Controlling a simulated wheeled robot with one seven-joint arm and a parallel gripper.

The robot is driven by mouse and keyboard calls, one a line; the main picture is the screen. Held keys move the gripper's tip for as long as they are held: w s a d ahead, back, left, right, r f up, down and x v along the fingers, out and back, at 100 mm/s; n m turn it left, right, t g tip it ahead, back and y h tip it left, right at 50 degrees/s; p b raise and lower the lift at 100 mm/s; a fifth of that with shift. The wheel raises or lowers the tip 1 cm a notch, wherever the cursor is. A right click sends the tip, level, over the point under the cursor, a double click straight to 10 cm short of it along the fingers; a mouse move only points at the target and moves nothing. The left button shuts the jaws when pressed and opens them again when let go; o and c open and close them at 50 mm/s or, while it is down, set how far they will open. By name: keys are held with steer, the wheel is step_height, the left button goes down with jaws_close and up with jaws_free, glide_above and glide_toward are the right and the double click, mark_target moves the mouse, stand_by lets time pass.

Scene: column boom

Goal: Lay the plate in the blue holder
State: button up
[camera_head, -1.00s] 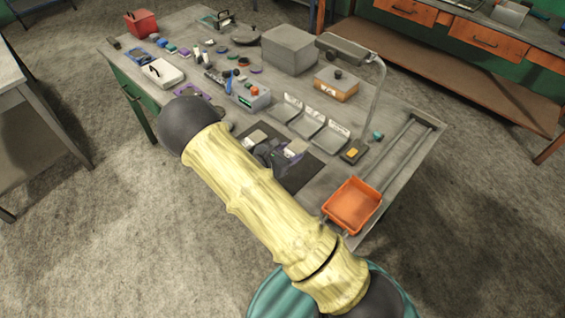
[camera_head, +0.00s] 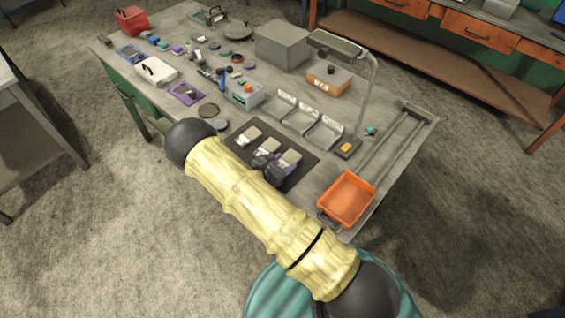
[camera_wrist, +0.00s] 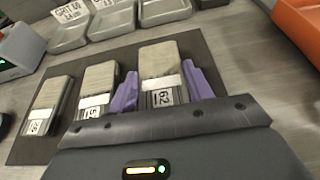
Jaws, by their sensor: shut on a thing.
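Three grey-topped blocks with white number labels stand in a row on a dark mat (camera_head: 240,122). My gripper (camera_wrist: 160,88) has its purple fingers closed on both sides of the rightmost one, the plate labelled 62 (camera_wrist: 158,60); this plate also shows in the head view (camera_head: 291,156). I cannot tell whether it is clear of the mat. The middle block (camera_wrist: 98,78) and left block (camera_wrist: 52,92) stand beside it, apart from the fingers. The blue holder (camera_head: 122,52) appears to be the blue-edged tray at the table's far left. A purple holder (camera_head: 180,98) lies nearer.
Labelled grey trays (camera_head: 296,117) stand behind the mat. An orange bin (camera_head: 346,200) is at the right front. A grey control box (camera_head: 244,95), a white case (camera_head: 157,70) and small loose parts lie towards the blue holder. A lamp post (camera_head: 371,95) rises at right.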

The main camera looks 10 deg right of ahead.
steer(key=shift+f, duration=0.2)
steer(key=shift+f, duration=0.15)
steer(key=o, duration=1.4)
steer(key=shift+o, duration=0.2)
steer(key=shift+s+r, duration=0.1)
steer(key=shift+r, duration=0.1)
steer(key=b+v, duration=0.2)
steer(key=v, duration=1)
steer(key=shift+f+b, duration=0.2)
steer(key=shift+b, duration=0.2)
